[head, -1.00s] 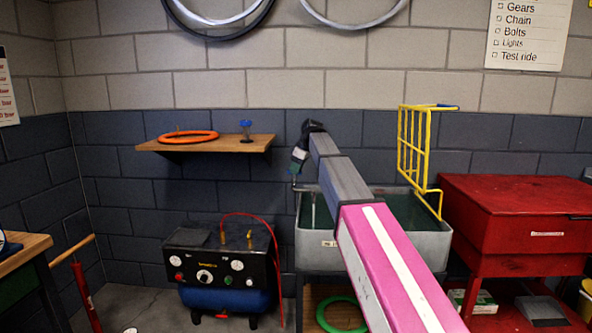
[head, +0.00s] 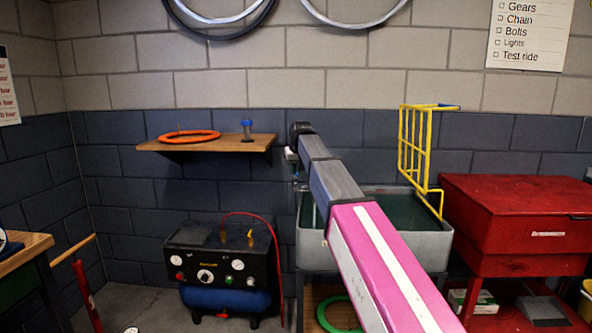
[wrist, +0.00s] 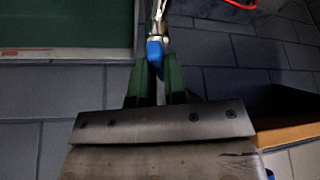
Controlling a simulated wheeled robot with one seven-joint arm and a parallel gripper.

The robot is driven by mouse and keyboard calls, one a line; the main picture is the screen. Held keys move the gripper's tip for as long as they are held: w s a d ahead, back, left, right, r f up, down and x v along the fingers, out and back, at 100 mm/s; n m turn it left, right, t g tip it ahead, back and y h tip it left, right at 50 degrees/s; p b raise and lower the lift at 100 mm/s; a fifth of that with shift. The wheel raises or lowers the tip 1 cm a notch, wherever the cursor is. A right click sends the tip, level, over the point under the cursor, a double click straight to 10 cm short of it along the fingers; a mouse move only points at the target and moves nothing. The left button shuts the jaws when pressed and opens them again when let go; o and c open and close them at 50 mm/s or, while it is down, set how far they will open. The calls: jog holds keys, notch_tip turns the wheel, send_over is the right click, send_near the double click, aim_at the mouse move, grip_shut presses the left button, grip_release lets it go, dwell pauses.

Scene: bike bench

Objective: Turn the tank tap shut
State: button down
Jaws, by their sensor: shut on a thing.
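The tank (head: 432,250) is a pale grey trough with dark green water, in the middle right of the head view. Its green inside (wrist: 65,25) shows at the upper left of the wrist view. The tap has a metal body (wrist: 158,22) and a blue handle (wrist: 154,52), beside the tank's edge in the wrist view. My gripper (wrist: 157,66) has its two green fingers shut on the blue handle. In the head view my arm hides most of the gripper and the tap. I cannot tell how far the handle is turned.
A wooden shelf (head: 215,144) with an orange ring (head: 190,136) is left of my arm's end. A compressor (head: 215,270) with a red hose (head: 262,216) stands below it. A yellow rack (head: 414,150) and a red cabinet (head: 520,215) are on the right.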

jog(key=shift+a+m+h, duration=0.15)
jog(key=shift+m+h, duration=0.65)
jog(key=shift+m, duration=1.3)
jog(key=c, duration=1.2)
grip_release()
jog(key=shift+o, duration=0.2)
jog(key=shift+r, duration=0.1)
jog(key=v, duration=1)
jog(key=shift+s+r, duration=0.25)
